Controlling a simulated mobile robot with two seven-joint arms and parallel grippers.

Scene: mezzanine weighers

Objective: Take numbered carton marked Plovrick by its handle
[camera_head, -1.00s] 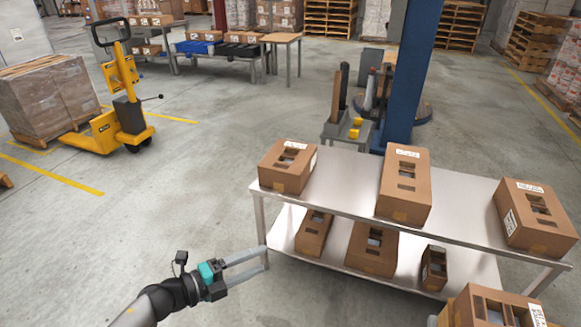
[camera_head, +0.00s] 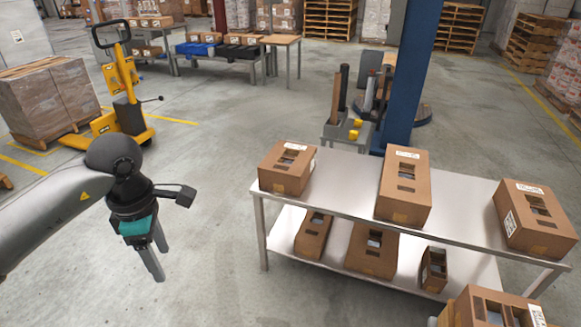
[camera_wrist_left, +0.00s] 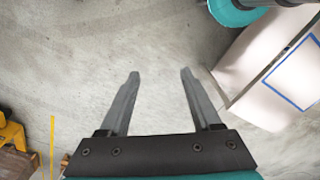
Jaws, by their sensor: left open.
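Several brown cartons with handle cut-outs and white labels stand on a two-level metal table in the head view. On the top level are a left carton (camera_head: 287,168), a middle carton (camera_head: 404,188) and a right carton (camera_head: 535,217). Smaller ones sit on the lower shelf, such as one carton (camera_head: 373,250). The label print is too small to read, so I cannot tell which is marked Plovrick. My left gripper (camera_head: 155,263) is open and empty, pointing down over the floor left of the table. It also shows in the left wrist view (camera_wrist_left: 159,75). My right gripper is not in view.
The metal table (camera_head: 340,200) has bare top between the cartons. Another carton (camera_head: 490,308) is at the bottom right. A blue column (camera_head: 410,75) stands behind the table. A yellow pallet truck (camera_head: 120,110) stands at the left. Floor left of the table is clear.

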